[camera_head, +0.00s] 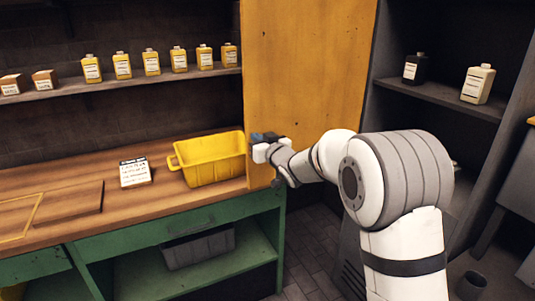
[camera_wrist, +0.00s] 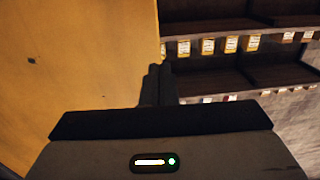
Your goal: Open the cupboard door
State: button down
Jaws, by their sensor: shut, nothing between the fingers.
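The cupboard door (camera_head: 308,85) is a tall yellow-orange panel standing swung out from the dark cupboard (camera_head: 440,92), whose shelves show to its right. The door also fills the left of the wrist view (camera_wrist: 75,60), with its edge near the middle of the picture. My gripper (camera_head: 259,139) is at the lower left part of the door, near its free edge. In the wrist view my gripper's dark fingers (camera_wrist: 157,80) are together and empty, beside the door's edge. I cannot tell whether they touch the door.
A grey crate (camera_head: 200,250) sits below. Several bottles stand on a wall shelf (camera_head: 130,81). Tiled floor (camera_head: 310,240) is clear under the door.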

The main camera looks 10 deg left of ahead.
jog(key=s+d+f+m+g+h, duration=0.1)
jog(key=s+d+f+m+h, duration=0.3)
jog(key=s+d, duration=0.7)
jog(key=s+d+r+m+g+h, duration=0.1)
jog(key=s+d+h, duration=0.5)
jog(key=d, duration=0.8)
jog(key=s+d+f+m+g, duration=0.1)
jog(key=s+d+f+g, duration=0.1)
jog(key=s, duration=0.6)
jog(key=s+d+f+m+g+h+p, duration=0.1)
jog(key=s+d+f+g, duration=0.1)
jog(key=s, duration=0.6)
jog(key=s+d+f+m+g, duration=0.1)
jog(key=s+d+g, duration=0.3)
jog(key=s, duration=0.5)
jog(key=shift+f+g+h+p, duration=0.3)
jog(key=shift+f+g, duration=0.3)
jog(key=shift+f, duration=0.25)
